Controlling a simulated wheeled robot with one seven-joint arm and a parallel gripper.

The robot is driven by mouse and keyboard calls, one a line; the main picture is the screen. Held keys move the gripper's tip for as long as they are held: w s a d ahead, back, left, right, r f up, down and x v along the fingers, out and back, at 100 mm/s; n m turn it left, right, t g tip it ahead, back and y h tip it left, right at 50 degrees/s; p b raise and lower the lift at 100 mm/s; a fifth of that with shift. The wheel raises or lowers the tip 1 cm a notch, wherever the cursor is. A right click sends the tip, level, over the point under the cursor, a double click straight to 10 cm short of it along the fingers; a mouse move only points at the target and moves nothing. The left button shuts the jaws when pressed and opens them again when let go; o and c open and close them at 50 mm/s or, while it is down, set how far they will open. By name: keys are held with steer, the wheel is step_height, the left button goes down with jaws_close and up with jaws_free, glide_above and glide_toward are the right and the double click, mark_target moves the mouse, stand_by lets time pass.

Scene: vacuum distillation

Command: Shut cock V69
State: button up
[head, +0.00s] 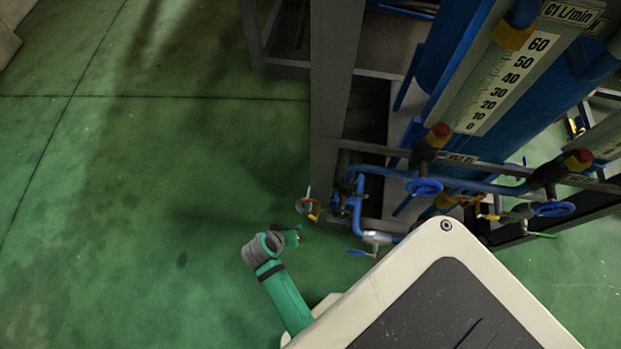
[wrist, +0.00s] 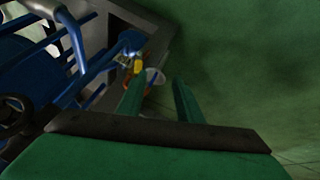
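A small cock with a yellow-and-red handle (head: 313,212) sits at the lower left corner of the blue pipework, beside a round pale disc (head: 301,206). I cannot read a V69 label on it. The wrist view shows a yellow handle (wrist: 138,67) with an orange-red part and a pale disc (wrist: 152,75) below it. My gripper (head: 298,234) is just below and left of this cock in the head view. In the wrist view my gripper (wrist: 160,82) has its two green fingers apart with nothing between them. The left fingertip overlaps the cock's lower part; contact cannot be told.
The grey frame post (head: 333,100) rises beside the cock. A blue lever (head: 359,252), blue handwheels (head: 424,187) and blue pipes lie to the right. A flowmeter scale (head: 507,83) stands above. Green floor (head: 150,200) at the left is clear.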

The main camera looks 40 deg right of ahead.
mark_target(310, 216)
steer(key=w+d+r+m+g, duration=0.2)
steer(key=d+g, duration=0.1)
steer(key=d, duration=0.1)
steer(key=shift+h, duration=0.4)
steer(key=x, duration=1)
steer(key=shift+s+d+f, duration=0.15)
steer(key=shift+d+f, duration=0.05)
steer(key=shift+f, duration=0.15)
jaws_close()
